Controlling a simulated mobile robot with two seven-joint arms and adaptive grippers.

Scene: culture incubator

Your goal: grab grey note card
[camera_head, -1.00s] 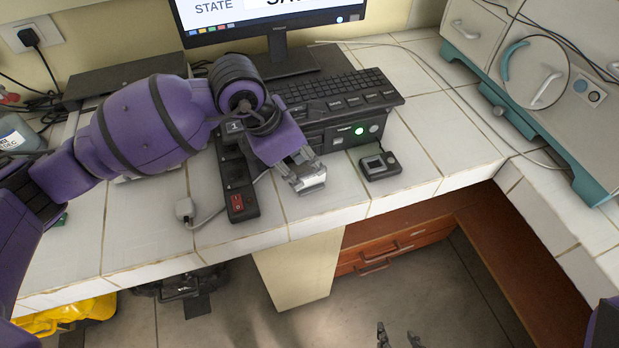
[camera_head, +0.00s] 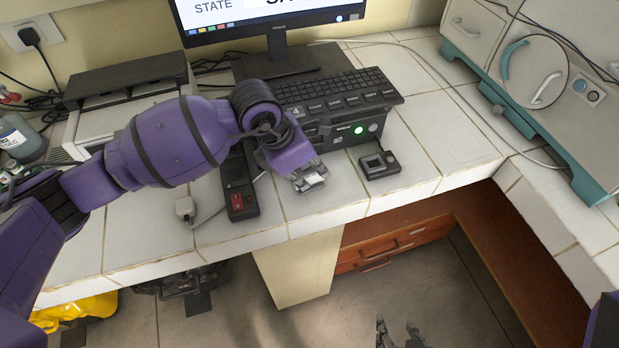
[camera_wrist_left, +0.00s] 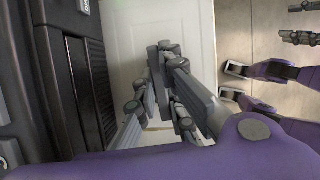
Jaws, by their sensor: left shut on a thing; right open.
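My left gripper (camera_head: 310,181) is low over the white tiled counter, just in front of the black box with the green light. It is shut on a small, thin grey piece, which I take to be the grey note card; the fingers hide most of it. In the left wrist view the left gripper's fingers (camera_wrist_left: 165,85) are close together over the pale counter, and the card cannot be told clearly from them. My right gripper (camera_head: 398,336) is open and empty, low at the bottom edge, over the floor.
A small black device with a screen (camera_head: 379,165) lies right of my left gripper. A power strip with a red switch (camera_head: 238,203) lies to its left. The keyboard (camera_head: 345,92) and monitor (camera_head: 270,15) stand behind. The counter's right part (camera_head: 440,130) is clear.

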